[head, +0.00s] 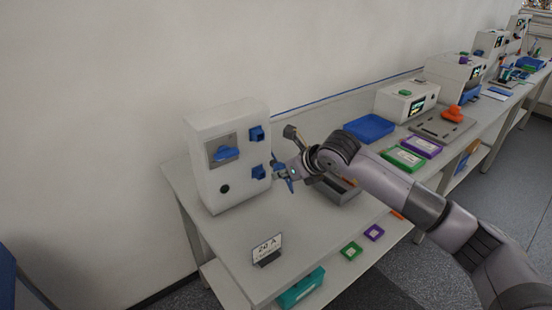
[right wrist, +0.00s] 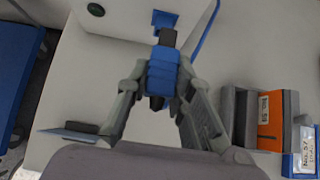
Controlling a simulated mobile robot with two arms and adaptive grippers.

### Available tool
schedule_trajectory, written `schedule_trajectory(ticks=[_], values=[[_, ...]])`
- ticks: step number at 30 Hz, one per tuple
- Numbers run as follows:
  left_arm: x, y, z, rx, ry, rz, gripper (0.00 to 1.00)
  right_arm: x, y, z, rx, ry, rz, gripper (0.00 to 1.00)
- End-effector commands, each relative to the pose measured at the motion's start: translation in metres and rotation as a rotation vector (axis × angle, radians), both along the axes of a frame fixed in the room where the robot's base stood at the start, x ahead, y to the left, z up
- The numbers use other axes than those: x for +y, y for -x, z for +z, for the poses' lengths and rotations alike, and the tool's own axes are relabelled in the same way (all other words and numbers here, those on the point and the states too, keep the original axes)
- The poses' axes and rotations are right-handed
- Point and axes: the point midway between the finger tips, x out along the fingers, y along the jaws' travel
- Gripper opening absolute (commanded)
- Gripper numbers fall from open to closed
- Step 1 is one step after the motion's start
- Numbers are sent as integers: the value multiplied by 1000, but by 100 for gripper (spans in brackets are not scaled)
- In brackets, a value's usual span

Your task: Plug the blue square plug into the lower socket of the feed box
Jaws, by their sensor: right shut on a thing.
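The white feed box (head: 207,175) stands at the left end of the bench, with an upper blue socket (head: 257,133) and a lower blue socket (head: 258,172) on its face. My right gripper (head: 284,172) is in front of the lower socket. In the right wrist view it is shut on the blue square plug (right wrist: 162,78), with a finger on each side. The plug's dark end points at a blue socket (right wrist: 165,18) on the box; whether they touch is unclear. In the head view my gripper mostly hides the plug. My left gripper is not in view.
A small "20 A" sign (head: 267,249) stands near the bench's front edge. A blue cable (right wrist: 206,30) runs beside the socket. A blue tray (head: 369,127) and more equipment stand further right.

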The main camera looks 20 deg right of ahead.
Motion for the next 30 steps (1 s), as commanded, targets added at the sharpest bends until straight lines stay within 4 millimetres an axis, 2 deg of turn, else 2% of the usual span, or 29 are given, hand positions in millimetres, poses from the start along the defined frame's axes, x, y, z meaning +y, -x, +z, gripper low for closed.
schedule_trajectory(ticks=[1, 3, 8, 14, 30], values=[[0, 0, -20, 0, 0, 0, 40, -2, 5, -29, 4, -2, 0, 6], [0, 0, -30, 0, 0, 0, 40, -4, 10, -48, 3, -3, -1, 6], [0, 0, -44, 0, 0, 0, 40, -6, 18, -75, 2, -8, 1, 6], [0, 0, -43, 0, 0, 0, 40, -4, 15, -78, 0, -9, 0, 6], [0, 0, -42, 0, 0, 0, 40, 12, -29, -78, 0, -9, 0, 6]])
